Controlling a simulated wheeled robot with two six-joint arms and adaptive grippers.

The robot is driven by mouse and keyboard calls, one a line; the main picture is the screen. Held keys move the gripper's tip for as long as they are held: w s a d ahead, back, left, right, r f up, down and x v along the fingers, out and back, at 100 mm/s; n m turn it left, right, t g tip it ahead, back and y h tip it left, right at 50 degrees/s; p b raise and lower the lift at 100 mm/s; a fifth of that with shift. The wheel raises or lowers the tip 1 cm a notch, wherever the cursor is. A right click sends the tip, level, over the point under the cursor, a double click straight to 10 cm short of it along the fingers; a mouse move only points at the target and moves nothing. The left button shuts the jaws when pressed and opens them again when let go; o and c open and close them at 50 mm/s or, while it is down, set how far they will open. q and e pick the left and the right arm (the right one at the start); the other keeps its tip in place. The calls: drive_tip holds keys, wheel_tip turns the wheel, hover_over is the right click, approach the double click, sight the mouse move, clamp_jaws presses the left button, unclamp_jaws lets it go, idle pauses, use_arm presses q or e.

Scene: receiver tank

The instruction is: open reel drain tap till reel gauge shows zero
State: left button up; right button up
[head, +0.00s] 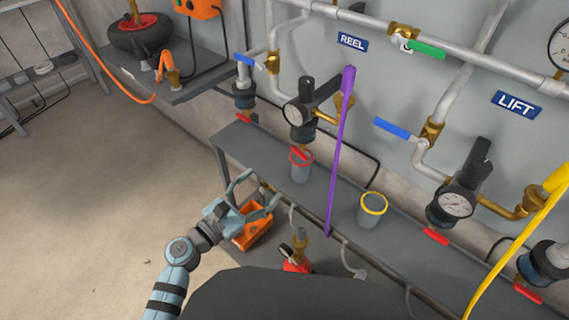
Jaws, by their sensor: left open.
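The REEL sign (352,42) is on the wall panel. Below it and to the left is the reel gauge (292,114), a white dial on a dark regulator; its needle is too small to read. Under that regulator a red tap handle (299,153) sits over a grey cup with a red rim (301,172). My left gripper (259,189) is open and empty, low and left of the cup, near the shelf's front edge. It appears apart from the tap. My right gripper is out of view.
A grey shelf (345,205) runs under the pipework. A yellow-rimmed cup (372,208) stands on it. A purple hose (338,160) hangs right of the reel gauge. The LIFT gauge (455,205) is to the right. An orange bin (253,228) is below my left gripper. Floor at left is clear.

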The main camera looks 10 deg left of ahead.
sight(299, 153)
use_arm(q)
drive_tip(key=b+x, duration=0.1)
drive_tip(key=x, duration=1.2)
drive_tip(key=shift+f+b, duration=0.15)
drive_tip(key=shift+b, duration=0.2)
drive_tip(key=shift+w, duration=0.1)
drive_tip(key=c, duration=1.2)
drive_tip(key=shift+o, duration=0.2)
drive_tip(key=m+b, duration=0.2)
drive_tip(key=shift+a+f+m, duration=0.1)
drive_tip(key=shift+f+m, duration=0.05)
drive_tip(key=shift+m, duration=0.25)
drive_tip(key=o, duration=1.2)
drive_tip(key=shift+c, duration=0.2)
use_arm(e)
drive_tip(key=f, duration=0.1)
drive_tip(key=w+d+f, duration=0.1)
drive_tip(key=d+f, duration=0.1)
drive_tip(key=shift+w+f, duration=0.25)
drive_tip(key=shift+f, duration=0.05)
